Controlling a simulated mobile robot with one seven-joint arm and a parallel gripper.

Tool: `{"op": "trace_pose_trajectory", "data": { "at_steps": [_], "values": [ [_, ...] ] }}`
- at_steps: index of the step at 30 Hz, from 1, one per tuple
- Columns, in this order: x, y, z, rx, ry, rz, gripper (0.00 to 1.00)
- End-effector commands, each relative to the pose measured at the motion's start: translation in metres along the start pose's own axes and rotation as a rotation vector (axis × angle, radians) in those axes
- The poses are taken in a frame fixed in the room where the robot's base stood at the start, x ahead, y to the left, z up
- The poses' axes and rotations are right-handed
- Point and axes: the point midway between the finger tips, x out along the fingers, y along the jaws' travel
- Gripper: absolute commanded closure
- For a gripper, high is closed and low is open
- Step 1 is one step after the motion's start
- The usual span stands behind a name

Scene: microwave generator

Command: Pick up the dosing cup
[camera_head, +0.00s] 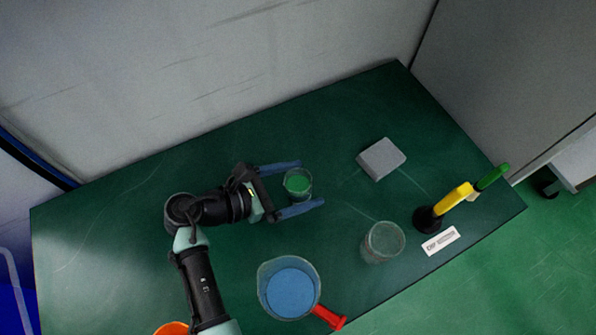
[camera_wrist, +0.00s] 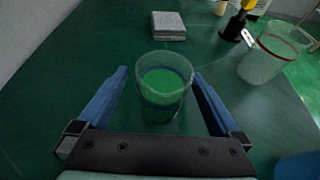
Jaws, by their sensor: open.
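A small clear cup with green contents (camera_head: 298,184), which looks like the dosing cup, stands upright on the dark green table. My gripper (camera_head: 310,185) is open, with one blue finger on each side of the cup. In the wrist view the cup (camera_wrist: 164,84) sits between the two fingers (camera_wrist: 160,74), near their tips. A gap shows on both sides, so neither finger seems to touch it.
A grey block (camera_head: 381,159) lies beyond the cup. An empty clear glass (camera_head: 382,242) stands to the right. A jug with blue contents (camera_head: 289,289) and a red handle is in front.

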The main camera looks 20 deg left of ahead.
Motion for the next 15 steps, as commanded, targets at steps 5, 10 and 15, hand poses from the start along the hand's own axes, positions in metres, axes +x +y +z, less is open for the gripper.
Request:
{"op": "trace_pose_trajectory", "data": {
  "at_steps": [5,10,15],
  "values": [
    [0.026,-0.003,-0.003,0.000,0.001,-0.001,0.00],
    [0.035,-0.002,-0.002,0.000,0.000,0.001,0.00],
    [0.035,-0.002,-0.002,0.000,0.000,0.001,0.00]
  ]
}}
